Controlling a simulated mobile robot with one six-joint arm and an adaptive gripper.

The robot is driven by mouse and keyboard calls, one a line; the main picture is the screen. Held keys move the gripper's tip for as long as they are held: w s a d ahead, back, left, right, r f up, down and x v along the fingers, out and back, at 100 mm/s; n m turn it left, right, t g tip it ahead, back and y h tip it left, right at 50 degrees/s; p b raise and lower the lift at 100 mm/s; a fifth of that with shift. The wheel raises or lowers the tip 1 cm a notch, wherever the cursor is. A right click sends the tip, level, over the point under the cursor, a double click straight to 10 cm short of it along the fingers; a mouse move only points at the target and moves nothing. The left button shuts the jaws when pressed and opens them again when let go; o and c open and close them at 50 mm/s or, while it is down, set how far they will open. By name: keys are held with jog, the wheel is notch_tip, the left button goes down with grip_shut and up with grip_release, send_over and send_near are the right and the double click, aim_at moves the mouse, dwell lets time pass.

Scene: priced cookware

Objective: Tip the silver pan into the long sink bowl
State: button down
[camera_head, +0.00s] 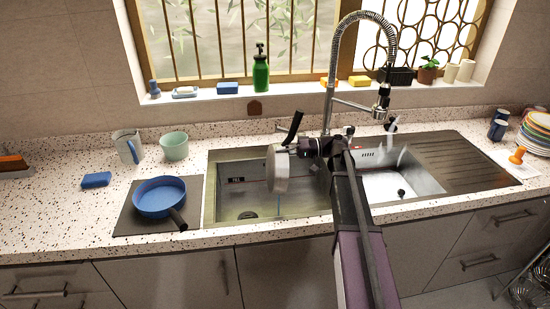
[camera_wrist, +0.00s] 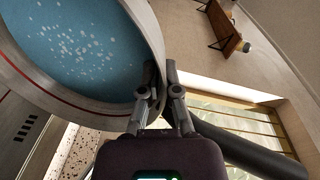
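The silver pan (camera_head: 279,170) is tilted steeply onto its side above the long sink bowl (camera_head: 228,195), its black handle (camera_head: 293,128) pointing up. My gripper (camera_head: 308,147) is shut on the pan's edge near the handle. In the wrist view, the fingers (camera_wrist: 165,95) pinch the pan wall (camera_wrist: 146,25), and the handle (camera_wrist: 245,152) runs off to the lower right. A blue surface with white specks (camera_wrist: 75,50) fills the pan's round opening there; I cannot tell whether it is contents or lining. The bowl's drain (camera_head: 248,214) shows at lower left; my arm hides its right part.
A blue pan (camera_head: 160,196) sits on a dark mat (camera_head: 128,220) left of the sink. The tall spring faucet (camera_head: 331,75) stands behind the bowls. A smaller, paler bowl (camera_head: 385,187) and ribbed drainboard (camera_head: 450,160) lie right. A green cup (camera_head: 174,146) and a jug (camera_head: 128,146) stand left.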

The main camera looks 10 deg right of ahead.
jog(key=shift+d+y+b, duration=0.5)
jog(key=shift+d+b, duration=0.1)
jog(key=shift+d, duration=0.25)
dwell(4.1)
jog(key=shift+a+r+p, duration=0.25)
jog(key=shift+a+p, duration=0.1)
jog(key=shift+p, duration=0.15)
jog(key=a+f+h+p, duration=0.3)
jog(key=a+h+p, duration=0.85)
jog(key=a, duration=0.35)
jog(key=a+f+h+b, duration=0.4)
jog(key=f+h+b, duration=0.1)
jog(key=f+h, duration=0.4)
jog(key=shift+f+n, duration=0.25)
jog(key=shift+n, duration=0.15)
